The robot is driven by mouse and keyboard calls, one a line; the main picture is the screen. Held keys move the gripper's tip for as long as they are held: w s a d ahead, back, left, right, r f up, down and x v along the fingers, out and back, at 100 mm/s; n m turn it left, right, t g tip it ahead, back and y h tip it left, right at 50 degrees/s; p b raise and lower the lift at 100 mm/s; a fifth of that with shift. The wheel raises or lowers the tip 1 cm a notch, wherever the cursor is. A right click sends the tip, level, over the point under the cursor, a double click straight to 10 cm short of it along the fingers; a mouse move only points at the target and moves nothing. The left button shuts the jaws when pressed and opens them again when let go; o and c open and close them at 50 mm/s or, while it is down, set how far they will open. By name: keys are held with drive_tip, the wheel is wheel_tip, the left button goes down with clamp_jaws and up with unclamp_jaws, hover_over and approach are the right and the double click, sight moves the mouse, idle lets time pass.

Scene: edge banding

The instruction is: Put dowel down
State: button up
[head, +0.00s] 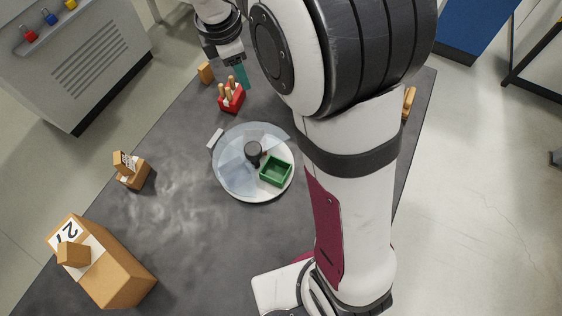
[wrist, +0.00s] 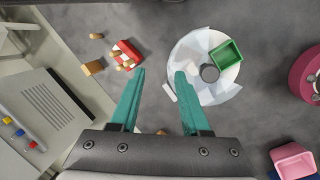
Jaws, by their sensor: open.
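A red holder (head: 231,98) stands on the dark table with several tan wooden dowels (head: 228,87) upright in it. It also shows in the wrist view (wrist: 127,53), at the upper left. A small tan piece (wrist: 96,36), perhaps a dowel, is on the table beyond the holder; I cannot tell which. My gripper (head: 241,76) is just behind and right of the red holder in the head view. In the wrist view its teal fingers (wrist: 160,72) are apart with nothing between them, and the holder lies left of the left fingertip.
A round turntable (head: 230,190) with clear partitions, a dark hub and a green bin (head: 276,171) is mid-table. A wooden block (head: 205,72) stands left of the holder. A pink container (wrist: 292,160) is lower right in the wrist view.

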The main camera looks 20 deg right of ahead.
drive_tip(key=s+m+g+y, duration=0.2)
drive_tip(key=s+m+y, duration=0.1)
drive_tip(key=s+m, duration=2.1)
drive_tip(key=s, duration=0.5)
drive_tip(key=shift+f+y, duration=0.3)
drive_tip(key=shift+s, duration=0.1)
